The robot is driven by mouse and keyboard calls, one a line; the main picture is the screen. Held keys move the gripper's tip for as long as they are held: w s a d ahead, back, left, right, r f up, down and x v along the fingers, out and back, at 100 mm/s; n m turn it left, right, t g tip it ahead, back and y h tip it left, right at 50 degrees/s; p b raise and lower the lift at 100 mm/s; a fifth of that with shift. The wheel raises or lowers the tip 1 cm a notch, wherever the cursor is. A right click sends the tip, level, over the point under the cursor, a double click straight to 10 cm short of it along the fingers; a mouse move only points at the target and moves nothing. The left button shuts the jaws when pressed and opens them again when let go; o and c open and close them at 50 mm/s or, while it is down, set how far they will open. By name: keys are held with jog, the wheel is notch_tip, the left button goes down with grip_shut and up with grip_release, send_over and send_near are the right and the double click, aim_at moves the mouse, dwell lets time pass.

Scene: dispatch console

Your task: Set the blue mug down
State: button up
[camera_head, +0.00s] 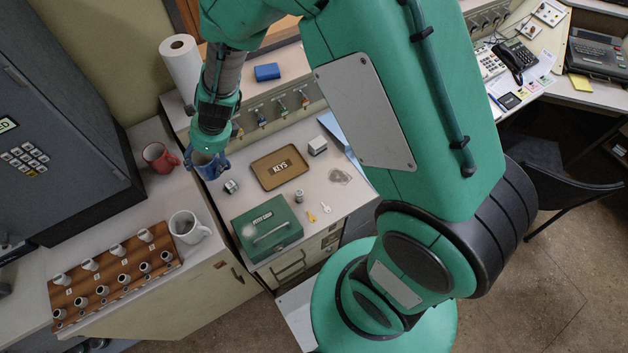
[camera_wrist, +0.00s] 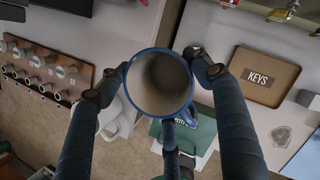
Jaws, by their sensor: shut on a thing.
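The blue mug (camera_head: 207,166) is held in my gripper (camera_head: 210,150), at the left end of the desk beside the left counter. In the wrist view the mug (camera_wrist: 160,52) is seen from above, with a blue rim, a pale, apparently empty inside and its handle toward the bottom. My gripper's fingers (camera_wrist: 152,80) are closed against opposite sides of it. The mug looks upright. It appears above the surfaces, near the edge between counter and desk; its exact height I cannot tell.
A red mug (camera_head: 160,157) and a white mug (camera_head: 188,227) stand on the left counter (camera_head: 205,270), near a wooden rack (camera_head: 62,293) of stamps. On the desk are a KEYS tray (camera_head: 279,167), a green cash box (camera_head: 267,227) and small items. Paper towel (camera_head: 182,65) stands behind.

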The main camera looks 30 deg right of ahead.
jog(key=s+d+f+n+b, duration=0.1)
jog(key=s+d+f, duration=0.2)
jog(key=d, duration=0.5)
jog(key=s+d+f+n+g+b, duration=0.1)
jog(key=s+d+f+b, duration=0.15)
jog(key=d, duration=0.45)
jog(key=s+d+f+n+b, duration=0.1)
jog(key=s+d+f, duration=0.3)
jog(key=d, duration=0.4)
jog(key=s+d+f+n+b, duration=0.1)
jog(key=s+d+f, duration=0.1)
jog(key=s, duration=0.4)
jog(key=s+d+f+n+g+b, duration=0.1)
jog(key=s+d+f+b, duration=0.1)
jog(key=s+d, duration=0.3)
jog(key=s+d+f+n+b, duration=0.1)
jog(key=s+d+f+n, duration=0.1)
jog(key=s, duration=0.5)
notch_tip(320, 180, down, 2)
jog(key=shift+s+d+f+y, duration=0.1)
jog(key=shift+s+d+y, duration=0.1)
jog(key=shift+d+y, duration=0.4)
jog(key=shift+d+b, duration=0.2)
jog(key=shift+b, duration=0.1)
